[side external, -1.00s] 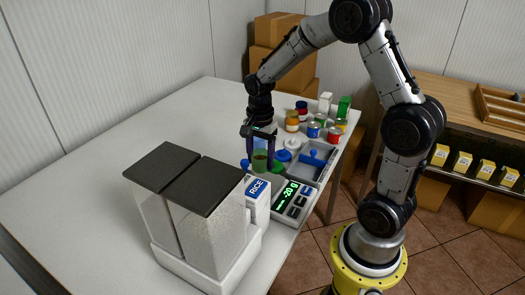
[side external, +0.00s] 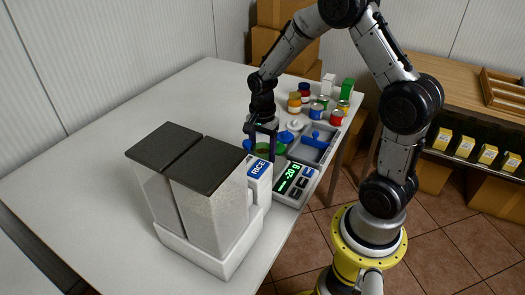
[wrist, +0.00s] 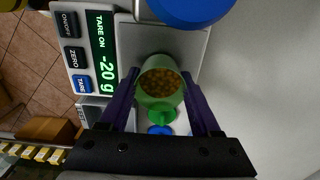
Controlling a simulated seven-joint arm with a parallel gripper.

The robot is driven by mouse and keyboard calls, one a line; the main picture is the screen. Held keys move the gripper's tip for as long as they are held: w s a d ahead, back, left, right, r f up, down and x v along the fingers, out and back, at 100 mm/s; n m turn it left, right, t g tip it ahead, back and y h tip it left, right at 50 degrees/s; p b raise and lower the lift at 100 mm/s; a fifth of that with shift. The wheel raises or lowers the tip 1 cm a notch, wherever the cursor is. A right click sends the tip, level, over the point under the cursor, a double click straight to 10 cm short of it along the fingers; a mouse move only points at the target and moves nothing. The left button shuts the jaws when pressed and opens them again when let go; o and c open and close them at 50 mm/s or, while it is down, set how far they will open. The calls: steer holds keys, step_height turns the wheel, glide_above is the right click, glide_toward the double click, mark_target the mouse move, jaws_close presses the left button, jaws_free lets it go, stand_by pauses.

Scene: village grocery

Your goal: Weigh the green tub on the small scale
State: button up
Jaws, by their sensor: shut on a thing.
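The green tub (wrist: 167,97) is open at the top and shows small brown-yellow pieces inside. My gripper (wrist: 161,98) is shut on it, one purple finger on each side. The small scale (wrist: 135,38) is at the upper left in the wrist view, and the tub is over its grey plate. I cannot tell whether the tub touches the plate. The scale's display (wrist: 104,62) reads -20 g with TARE ON. The scale's front (side external: 295,182) stays visible.
A large blue round thing (wrist: 190,8) lies close above the plate in the wrist view. Green and blue lids (wrist: 160,131) lie close below the tub. Dark-topped dispensers (side external: 205,165) stand in front. A grey tray (side external: 313,143) and several jars and cans are behind. The table's left is clear.

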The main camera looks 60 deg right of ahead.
steer(key=shift+f, duration=0.4)
stand_by(0.5)
steer(key=o, duration=1.4)
steer(key=shift+o, duration=0.3)
step_height(320, 180, up, 8)
